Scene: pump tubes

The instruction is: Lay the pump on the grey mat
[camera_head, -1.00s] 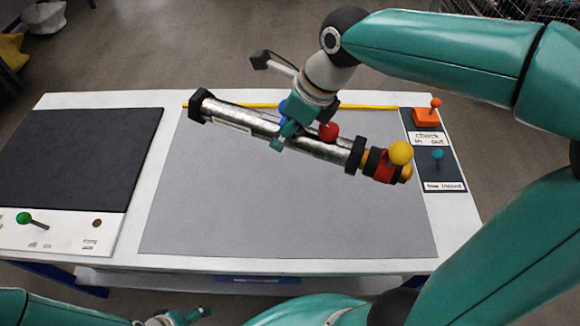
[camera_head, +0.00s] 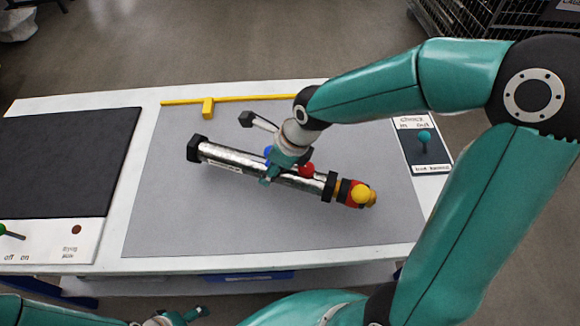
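The pump (camera_head: 240,161) is a silver tube with a black cap at its left end and black, orange, red and yellow parts at its right end. It lies lengthwise over the grey mat (camera_head: 200,225), tilted down to the right in the picture. Whether it touches the mat or hovers just above it, I cannot tell. My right gripper (camera_head: 272,172) is shut around the tube's middle, beside a blue ball and a red ball. My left gripper (camera_head: 190,316) is low at the bottom edge, away from the pump; its fingers are too small to judge.
A yellow bar (camera_head: 240,98) runs along the mat's back edge. A black pad (camera_head: 60,165) lies at the left, with a switch panel (camera_head: 50,242) in front. A panel with a teal lever (camera_head: 424,140) stands at the right. The mat's front is clear.

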